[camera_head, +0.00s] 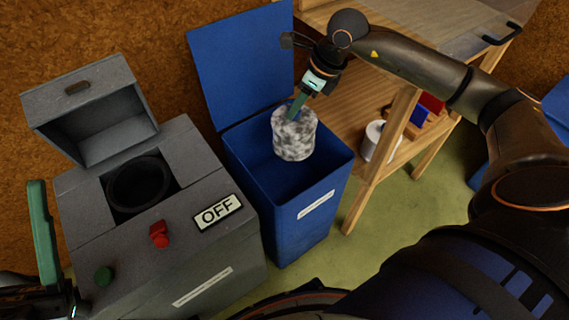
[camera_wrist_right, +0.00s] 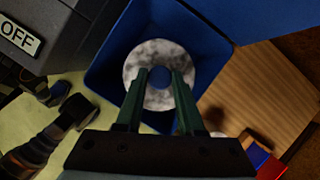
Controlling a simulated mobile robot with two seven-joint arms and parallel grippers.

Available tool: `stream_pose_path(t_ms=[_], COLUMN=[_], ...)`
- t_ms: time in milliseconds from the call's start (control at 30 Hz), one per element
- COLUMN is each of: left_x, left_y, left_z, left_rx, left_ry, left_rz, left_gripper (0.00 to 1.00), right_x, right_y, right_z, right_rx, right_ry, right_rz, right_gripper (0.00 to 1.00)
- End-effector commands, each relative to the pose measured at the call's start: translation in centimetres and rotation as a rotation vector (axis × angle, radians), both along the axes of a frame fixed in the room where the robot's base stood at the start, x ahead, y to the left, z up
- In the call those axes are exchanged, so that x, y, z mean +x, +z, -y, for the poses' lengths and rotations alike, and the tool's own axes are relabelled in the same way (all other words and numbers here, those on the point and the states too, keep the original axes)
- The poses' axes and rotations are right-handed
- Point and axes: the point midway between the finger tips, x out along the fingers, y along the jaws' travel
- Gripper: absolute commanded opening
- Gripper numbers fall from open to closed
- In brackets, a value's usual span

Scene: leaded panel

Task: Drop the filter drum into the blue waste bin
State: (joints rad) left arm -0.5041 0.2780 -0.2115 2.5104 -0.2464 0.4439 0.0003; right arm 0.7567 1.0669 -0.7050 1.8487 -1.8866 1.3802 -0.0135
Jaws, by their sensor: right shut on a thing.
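The filter drum (camera_head: 294,134) is a mottled grey-white cylinder, roughly upright, over the open mouth of the blue waste bin (camera_head: 307,215). My right gripper (camera_head: 297,109) is shut on the drum from above. In the right wrist view the drum (camera_wrist_right: 158,48) is a pale ring with a blue round centre, and the tips of my right gripper (camera_wrist_right: 160,75) lie over it on either side of that centre. Exactly where they grip is unclear. The blue bin (camera_wrist_right: 105,68) surrounds the drum there. My left gripper (camera_head: 45,240) is partly visible at the lower left, away from the bin; its opening is unclear.
A grey machine (camera_head: 220,265) with an open lid (camera_head: 80,90), a round dark opening and an OFF sign stands left of the bin. The bin's blue lid (camera_head: 240,60) stands raised behind. A wooden table (camera_head: 400,110) with a white roll (camera_head: 378,142) below stands right.

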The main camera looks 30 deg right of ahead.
Motion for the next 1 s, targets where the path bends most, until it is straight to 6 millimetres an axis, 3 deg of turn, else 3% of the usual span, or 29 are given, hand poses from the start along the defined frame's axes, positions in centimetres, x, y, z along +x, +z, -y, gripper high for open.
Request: stream_pose_path(t_ms=[333, 700, 733, 1000], left_x=[0.1, 0.1, 0.1, 0.2], left_y=[-3.4, -3.7, -3.7, -3.7], left_z=[0.1, 0.4, 0.4, 0.4], left_rx=[-0.025, -0.035, -0.035, -0.032], left_ry=[-0.030, -0.045, -0.045, -0.044], left_rz=[-0.024, -0.034, -0.035, -0.034], left_gripper=[0.50, 0.50, 0.50, 0.50], right_x=[0.0, 0.0, 0.0, 0.0], right_y=[-4.4, -4.9, -4.9, -4.9], right_z=[-0.1, -0.1, -0.1, -0.1], right_rx=[0.001, 0.001, 0.001, 0.000], right_ry=[0.002, 0.003, 0.003, 0.003], right_rz=[-0.002, 0.000, 0.000, -0.001], right_gripper=[0.00, 0.00, 0.40, 0.70])
